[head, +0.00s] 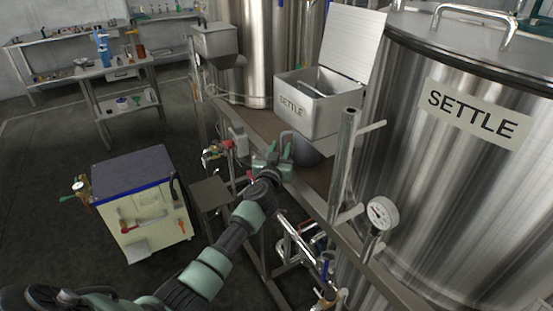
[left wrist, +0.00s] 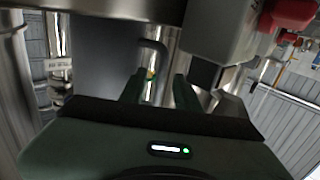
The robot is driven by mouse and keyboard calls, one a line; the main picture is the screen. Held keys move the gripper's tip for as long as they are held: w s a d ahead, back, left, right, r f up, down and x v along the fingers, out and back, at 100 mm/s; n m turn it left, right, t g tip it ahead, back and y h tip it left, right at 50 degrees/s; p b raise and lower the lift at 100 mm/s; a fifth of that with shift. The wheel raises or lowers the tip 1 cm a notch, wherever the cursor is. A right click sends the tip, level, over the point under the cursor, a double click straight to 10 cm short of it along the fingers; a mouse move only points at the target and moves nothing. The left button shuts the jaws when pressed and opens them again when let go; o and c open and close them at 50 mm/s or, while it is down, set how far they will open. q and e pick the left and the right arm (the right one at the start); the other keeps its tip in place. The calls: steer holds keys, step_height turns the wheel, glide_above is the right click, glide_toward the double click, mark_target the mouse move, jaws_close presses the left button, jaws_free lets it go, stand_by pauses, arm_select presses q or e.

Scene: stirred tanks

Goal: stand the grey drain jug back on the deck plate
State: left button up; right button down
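The grey drain jug (head: 306,153) shows in the head view just below the open SETTLE box, partly hidden by the box and my gripper. Its base is close to the brown deck plate (head: 316,179); I cannot tell whether it touches. In the left wrist view the jug's dark grey body (left wrist: 100,58) is at the left, with its curved handle (left wrist: 161,52) toward the middle. My left gripper (head: 279,149) is at the handle side of the jug. Its fingers (left wrist: 159,90) are apart, with the handle in line with the gap between them. My right gripper is not in view.
The SETTLE box (head: 306,108) with its raised lid overhangs the jug. An upright steel pipe (head: 343,160) and a gauge (head: 382,213) stand to the right, before the large SETTLE tank (head: 440,150). A cream cabinet (head: 143,205) stands on the floor at left.

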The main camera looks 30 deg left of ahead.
arm_select(q)
steer(key=p+v, duration=0.1)
steer(key=v, duration=0.9)
steer(key=shift+a+r, duration=0.1)
steer(key=shift+r, duration=0.05)
steer(key=s+d+f+m+g+h, duration=0.25)
steer(key=s+f, duration=0.45)
steer(key=f, duration=0.6)
steer(key=s+d+f+m+g+h, duration=0.1)
steer(key=s+d+f+g, duration=0.15)
steer(key=s+f, duration=0.8)
steer(key=s+d+f+m+g+h, duration=0.1)
steer(key=s+d+f+g+h, duration=0.2)
steer(key=f, duration=1.4)
steer(key=s+f+g, duration=0.2)
steer(key=s+f, duration=0.3)
steer(key=s, duration=0.7)
steer(key=s+d+f+g+y, duration=0.1)
steer(key=s+f+g, duration=0.2)
steer(key=s, duration=0.9)
steer(key=s+d+f+m+g, duration=0.1)
steer(key=s+f+g, duration=0.2)
steer(key=s+f, duration=0.4)
steer(key=s, duration=0.5)
steer(key=shift+d+f, duration=0.15)
steer(key=shift+f, duration=0.2)
steer(key=shift+w+y, duration=0.15)
steer(key=shift+y, duration=0.1)
